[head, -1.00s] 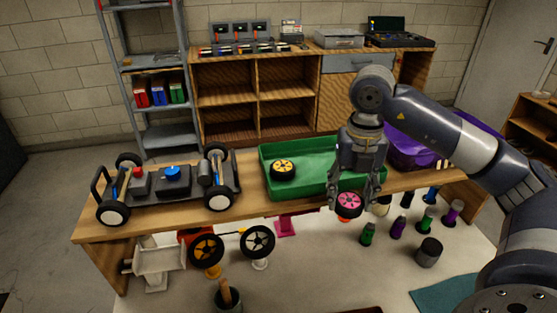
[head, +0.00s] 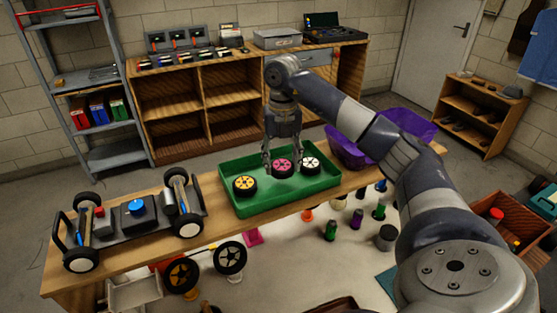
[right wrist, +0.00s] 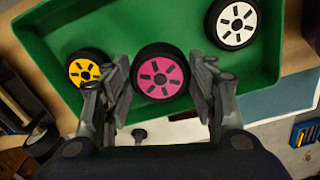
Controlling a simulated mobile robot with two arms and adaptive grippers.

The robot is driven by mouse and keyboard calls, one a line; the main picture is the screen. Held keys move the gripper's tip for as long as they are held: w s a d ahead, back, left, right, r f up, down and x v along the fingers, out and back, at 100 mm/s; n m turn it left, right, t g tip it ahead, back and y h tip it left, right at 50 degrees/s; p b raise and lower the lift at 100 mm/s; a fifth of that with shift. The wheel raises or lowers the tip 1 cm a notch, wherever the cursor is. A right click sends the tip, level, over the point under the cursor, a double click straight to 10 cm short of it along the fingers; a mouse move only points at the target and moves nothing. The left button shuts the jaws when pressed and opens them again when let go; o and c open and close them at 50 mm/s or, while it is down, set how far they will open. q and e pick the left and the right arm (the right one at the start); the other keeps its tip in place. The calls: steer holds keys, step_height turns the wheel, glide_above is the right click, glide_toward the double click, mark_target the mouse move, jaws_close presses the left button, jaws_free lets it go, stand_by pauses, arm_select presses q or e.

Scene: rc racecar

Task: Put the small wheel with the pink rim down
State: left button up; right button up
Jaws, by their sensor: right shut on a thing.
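The small wheel with the pink rim (head: 282,167) is between the fingers of my right gripper (head: 282,172), over the green tray (head: 262,205). It also shows in the right wrist view (right wrist: 160,78), where the fingers (right wrist: 162,85) press on both sides of its black tyre. Whether the wheel touches the tray floor I cannot tell. A yellow-rimmed wheel (head: 245,185) lies in the tray to its left, and a white-rimmed wheel (head: 310,163) lies to its right. My left gripper is not in view.
The car chassis (head: 130,220) stands on the wooden table (head: 110,275) left of the tray. A purple crate (head: 350,148) is right of the tray. Two larger wheels (head: 229,258) and several coloured bottles (head: 357,218) are in front. The tray's near part is clear.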

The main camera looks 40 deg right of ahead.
mark_target(279, 160)
steer(key=shift+w+d+f, duration=0.1)
steer(key=shift+w+d, duration=0.05)
steer(key=shift+w, duration=0.35)
steer(key=shift+w+d+f, duration=0.1)
steer(key=shift+w+d, duration=0.05)
steer(key=shift+w, duration=0.3)
step_height(279, 160, down, 2)
steer(key=shift+s+f+p, duration=0.1)
steer(key=shift+f+p, duration=0.1)
steer(key=shift+p, duration=0.85)
steer(key=shift+f, duration=0.5)
steer(key=o, duration=1)
steer(key=shift+f, duration=0.1)
